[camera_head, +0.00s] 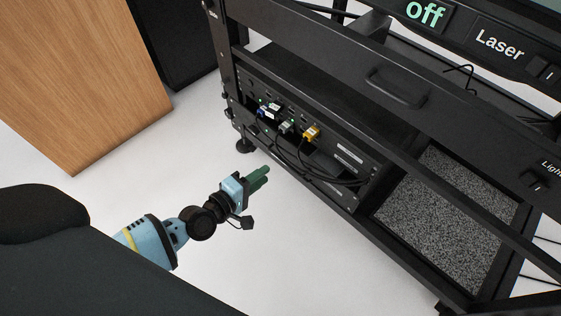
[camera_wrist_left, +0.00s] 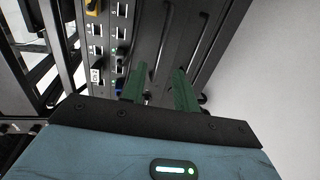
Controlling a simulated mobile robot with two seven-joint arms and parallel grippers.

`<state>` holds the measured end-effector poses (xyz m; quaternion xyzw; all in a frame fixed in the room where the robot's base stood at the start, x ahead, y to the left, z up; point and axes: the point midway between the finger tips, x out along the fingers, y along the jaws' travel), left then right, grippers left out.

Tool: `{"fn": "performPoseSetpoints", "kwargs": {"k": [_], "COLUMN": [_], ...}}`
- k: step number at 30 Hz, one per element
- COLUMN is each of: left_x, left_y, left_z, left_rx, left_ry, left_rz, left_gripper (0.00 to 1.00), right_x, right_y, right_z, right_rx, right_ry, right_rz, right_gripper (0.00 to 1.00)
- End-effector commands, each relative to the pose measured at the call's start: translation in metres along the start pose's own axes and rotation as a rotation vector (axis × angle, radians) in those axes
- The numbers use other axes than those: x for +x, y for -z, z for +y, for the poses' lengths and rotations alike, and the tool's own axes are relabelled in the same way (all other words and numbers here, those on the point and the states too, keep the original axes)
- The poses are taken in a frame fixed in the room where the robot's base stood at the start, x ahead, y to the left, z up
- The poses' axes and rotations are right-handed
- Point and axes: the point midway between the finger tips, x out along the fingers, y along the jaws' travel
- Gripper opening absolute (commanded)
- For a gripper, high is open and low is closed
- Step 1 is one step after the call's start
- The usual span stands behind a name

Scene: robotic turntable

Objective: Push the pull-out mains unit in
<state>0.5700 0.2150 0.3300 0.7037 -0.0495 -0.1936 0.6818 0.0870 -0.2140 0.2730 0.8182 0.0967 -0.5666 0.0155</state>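The mains unit (camera_head: 340,158) looks to be the black panel with sockets and plugged leads low in the black rack. In the left wrist view its socket rows (camera_wrist_left: 119,45) show left of my fingers. I cannot tell how far it sticks out. My left gripper (camera_head: 264,174) has green fingers and is in front of the rack's lower left part, over the pale floor. In the left wrist view the two fingers of the left gripper (camera_wrist_left: 160,70) stand apart with nothing between them. Contact with the unit cannot be made out. My right gripper is not in view.
Yellow (camera_head: 311,133) and blue (camera_head: 262,113) plugs with black cables stick out of the panel. A rack bar with a handle (camera_head: 397,87) crosses above. A wooden cabinet (camera_head: 75,80) stands at the left. The floor (camera_head: 290,260) before the rack is clear.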

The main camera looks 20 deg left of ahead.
Motion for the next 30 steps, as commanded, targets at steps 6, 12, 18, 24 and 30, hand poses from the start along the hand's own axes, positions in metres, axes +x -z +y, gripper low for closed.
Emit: {"fn": "performPoseSetpoints", "kwargs": {"k": [6,12,18,24,30], "left_x": [0.031,0.058,0.072,0.073,0.073], "left_y": [0.000,0.000,0.000,-0.001,0.000], "left_z": [-0.001,-0.001,-0.001,0.000,0.000], "left_rx": [0.000,0.001,0.003,0.003,0.003], "left_ry": [-0.002,-0.001,0.000,0.000,0.000], "left_rz": [0.000,0.000,-0.001,-0.001,-0.001], "left_gripper": [0.30,0.30,0.30,0.30,0.16], "right_x": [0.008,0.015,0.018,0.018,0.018], "right_y": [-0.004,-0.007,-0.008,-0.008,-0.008], "right_z": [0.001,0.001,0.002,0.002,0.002], "right_rx": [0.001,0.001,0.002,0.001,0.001], "right_ry": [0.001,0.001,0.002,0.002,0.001], "right_rz": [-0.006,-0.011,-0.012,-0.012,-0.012], "right_gripper": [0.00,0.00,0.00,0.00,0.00]}}
